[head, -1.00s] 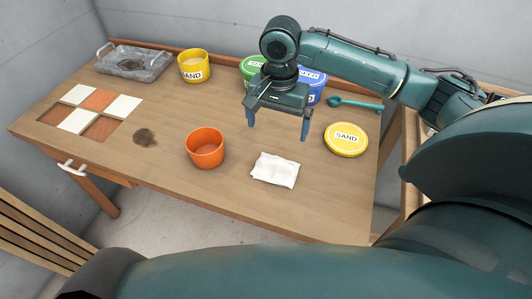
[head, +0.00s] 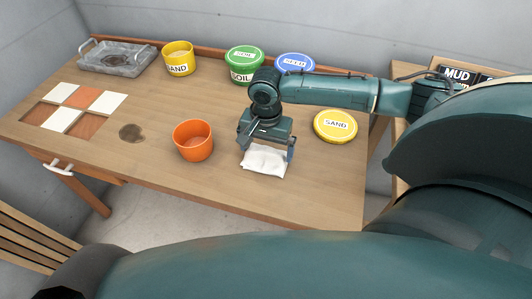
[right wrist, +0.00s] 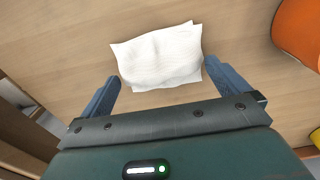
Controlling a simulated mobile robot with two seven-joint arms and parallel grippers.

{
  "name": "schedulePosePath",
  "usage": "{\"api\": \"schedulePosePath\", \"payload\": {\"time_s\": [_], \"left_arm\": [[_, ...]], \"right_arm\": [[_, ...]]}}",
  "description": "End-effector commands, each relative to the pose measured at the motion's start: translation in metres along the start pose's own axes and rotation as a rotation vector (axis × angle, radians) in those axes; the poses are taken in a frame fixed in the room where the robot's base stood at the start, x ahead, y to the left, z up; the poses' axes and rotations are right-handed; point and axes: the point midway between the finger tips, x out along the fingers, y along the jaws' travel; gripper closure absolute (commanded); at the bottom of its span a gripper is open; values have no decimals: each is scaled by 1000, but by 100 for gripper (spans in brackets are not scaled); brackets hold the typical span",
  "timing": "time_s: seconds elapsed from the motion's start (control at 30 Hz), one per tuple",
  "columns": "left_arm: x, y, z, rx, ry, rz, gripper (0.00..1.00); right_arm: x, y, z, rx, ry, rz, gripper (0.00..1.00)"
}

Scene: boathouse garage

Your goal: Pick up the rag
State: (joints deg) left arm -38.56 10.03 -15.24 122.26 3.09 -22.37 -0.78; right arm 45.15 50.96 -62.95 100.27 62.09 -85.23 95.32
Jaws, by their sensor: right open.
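The rag (head: 264,163) is a crumpled white cloth lying on the wooden table near its front edge. In the right wrist view the rag (right wrist: 158,57) lies just beyond and between the fingertips. My right gripper (head: 266,153) is open and empty, just above the rag, and partly covers its back edge in the head view. Its two blue-grey fingers also show in the right wrist view (right wrist: 170,82), spread wider than most of the rag. I cannot tell whether the fingertips touch the table. My left gripper is not in view.
An orange pot (head: 193,142) stands left of the rag. A yellow sand lid (head: 335,126) lies to the right. Green soil (head: 243,65), blue seed (head: 294,64) and yellow sand tubs (head: 178,60) stand at the back. A dark stain (head: 131,134) marks the table.

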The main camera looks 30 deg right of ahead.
Motion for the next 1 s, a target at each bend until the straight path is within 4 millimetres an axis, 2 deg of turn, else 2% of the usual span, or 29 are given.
{"api": "schedulePosePath", "payload": {"time_s": [0.23,0.63,0.87,1.0], "left_arm": [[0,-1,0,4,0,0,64],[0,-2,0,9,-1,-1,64],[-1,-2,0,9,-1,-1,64],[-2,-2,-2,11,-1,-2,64]], "right_arm": [[2,0,0,0,1,0,0],[1,0,0,0,1,0,32],[0,0,0,0,1,-1,33],[-15,-1,-1,1,2,-3,33]]}}
